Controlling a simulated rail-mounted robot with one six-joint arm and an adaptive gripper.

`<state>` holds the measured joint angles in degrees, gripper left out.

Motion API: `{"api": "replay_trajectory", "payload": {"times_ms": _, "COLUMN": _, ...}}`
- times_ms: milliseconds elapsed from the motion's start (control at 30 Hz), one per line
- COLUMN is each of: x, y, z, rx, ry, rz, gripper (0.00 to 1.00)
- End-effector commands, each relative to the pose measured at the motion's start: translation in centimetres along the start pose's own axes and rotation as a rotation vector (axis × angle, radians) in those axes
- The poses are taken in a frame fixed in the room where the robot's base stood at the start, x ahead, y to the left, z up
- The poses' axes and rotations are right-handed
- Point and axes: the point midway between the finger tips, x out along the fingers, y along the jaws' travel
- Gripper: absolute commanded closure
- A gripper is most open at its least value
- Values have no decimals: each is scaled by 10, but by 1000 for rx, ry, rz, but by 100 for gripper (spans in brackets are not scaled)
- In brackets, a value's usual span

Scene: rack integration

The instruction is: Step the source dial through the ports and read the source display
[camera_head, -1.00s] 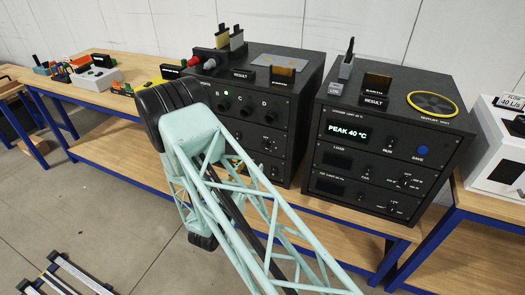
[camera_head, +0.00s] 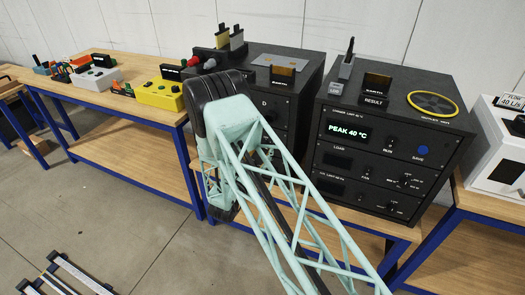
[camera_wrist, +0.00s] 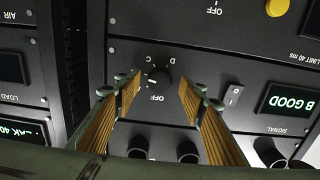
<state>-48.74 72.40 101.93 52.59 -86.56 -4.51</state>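In the wrist view, which shows the panel upside down, a small black source dial (camera_wrist: 158,76) with a white pointer mark sits between the fingers of my gripper (camera_wrist: 160,84). The letters C and D and the word OFF are printed around it; other marks may be hidden by the left finger. The fingers are apart, with a gap on both sides of the dial. The source display (camera_wrist: 292,101) at the right edge reads "B GOOD", partly cut off. In the head view my arm covers the gripper and much of the left black cabinet (camera_head: 288,60).
A second black cabinet (camera_head: 400,125) stands to the right, its display (camera_head: 347,132) reading "PEAK 40 °C". A yellow box (camera_head: 160,93) stands on the bench (camera_head: 130,150) to the left.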

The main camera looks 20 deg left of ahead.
Motion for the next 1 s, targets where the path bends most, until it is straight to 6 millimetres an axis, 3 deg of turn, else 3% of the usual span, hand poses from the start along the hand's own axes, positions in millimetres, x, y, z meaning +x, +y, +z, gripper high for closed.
{"api": "replay_trajectory", "payload": {"times_ms": 500, "x": 11, "y": 0, "z": 0, "rx": 0, "ry": 0, "rz": 0, "gripper": 63}}
{"api": "replay_trajectory", "payload": {"times_ms": 800, "x": 10, "y": 0, "z": 0, "rx": 0, "ry": 0, "rz": 0, "gripper": 87}}
{"api": "replay_trajectory", "payload": {"times_ms": 1000, "x": 10, "y": 0, "z": 0, "rx": 4, "ry": 0, "rz": 0, "gripper": 87}}
